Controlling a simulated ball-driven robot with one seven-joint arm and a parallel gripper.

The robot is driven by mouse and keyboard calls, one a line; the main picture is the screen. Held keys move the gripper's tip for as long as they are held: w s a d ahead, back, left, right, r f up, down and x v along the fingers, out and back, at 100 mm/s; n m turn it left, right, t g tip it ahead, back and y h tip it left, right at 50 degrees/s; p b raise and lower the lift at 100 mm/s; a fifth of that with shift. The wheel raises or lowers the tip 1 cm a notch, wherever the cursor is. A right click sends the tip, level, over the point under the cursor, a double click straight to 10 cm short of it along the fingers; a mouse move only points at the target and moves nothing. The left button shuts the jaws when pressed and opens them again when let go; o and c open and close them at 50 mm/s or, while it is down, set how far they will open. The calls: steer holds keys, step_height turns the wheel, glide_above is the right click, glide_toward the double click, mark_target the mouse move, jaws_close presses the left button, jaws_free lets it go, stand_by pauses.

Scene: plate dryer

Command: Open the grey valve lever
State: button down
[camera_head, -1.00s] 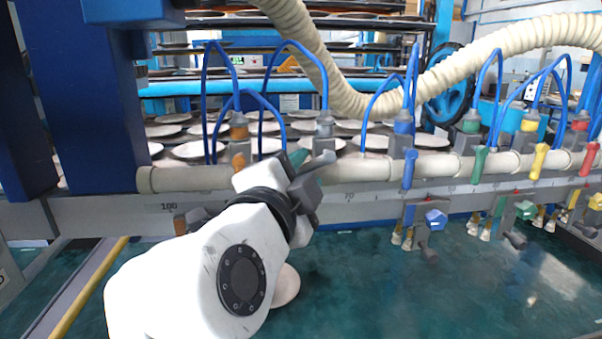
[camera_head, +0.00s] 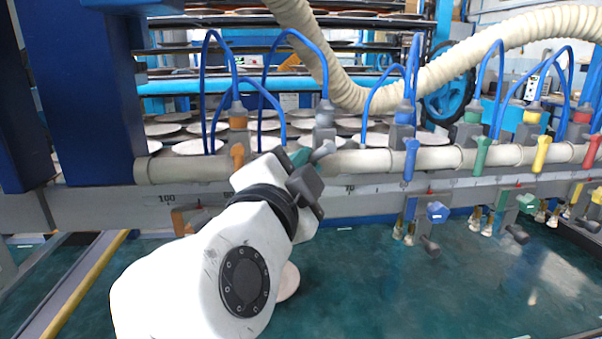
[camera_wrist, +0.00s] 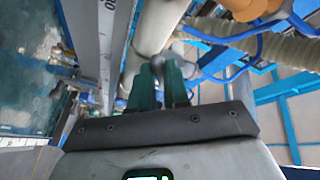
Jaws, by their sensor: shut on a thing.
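The grey valve lever (camera_head: 322,152) is on the pale horizontal pipe below the grey valve (camera_head: 325,116) in the head view. It slants sideways, unlike the blue lever (camera_head: 410,158) to its right, which hangs down. My gripper (camera_head: 300,158) is at the lever's left end, with its teal fingers mostly hidden by my wrist. In the wrist view, my gripper (camera_wrist: 160,84) has its two teal fingers close together around a grey piece (camera_wrist: 165,62), which is the lever. The contact itself is partly hidden.
An orange lever (camera_head: 237,156) is to the left. Green (camera_head: 481,155), yellow (camera_head: 541,153) and red (camera_head: 592,150) levers hang to the right. Blue hoses and a thick cream hose (camera_head: 445,72) pass above. A grey rail (camera_head: 400,186) runs below the pipe.

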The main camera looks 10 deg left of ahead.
steer(key=d+f+n+t+y+b, duration=0.1)
steer(key=n, duration=0.3)
steer(key=d+n+t+y+b, duration=0.1)
steer(key=n+y+b, duration=0.1)
steer(key=n, duration=0.3)
steer(key=w+d+f+n+t+y+b, duration=0.1)
steer(key=n+t, duration=0.1)
steer(key=n, duration=0.3)
steer(key=shift+d+f+y, duration=0.25)
steer(key=shift+f+y, duration=0.05)
steer(key=shift+y, duration=0.1)
steer(key=shift+n, duration=0.3)
steer(key=c, duration=1.1)
jaws_free()
steer(key=b+v, duration=0.1)
steer(key=v, duration=0.9)
steer(key=shift+s+d+f+b, duration=0.15)
steer(key=shift+s+f+b, duration=0.15)
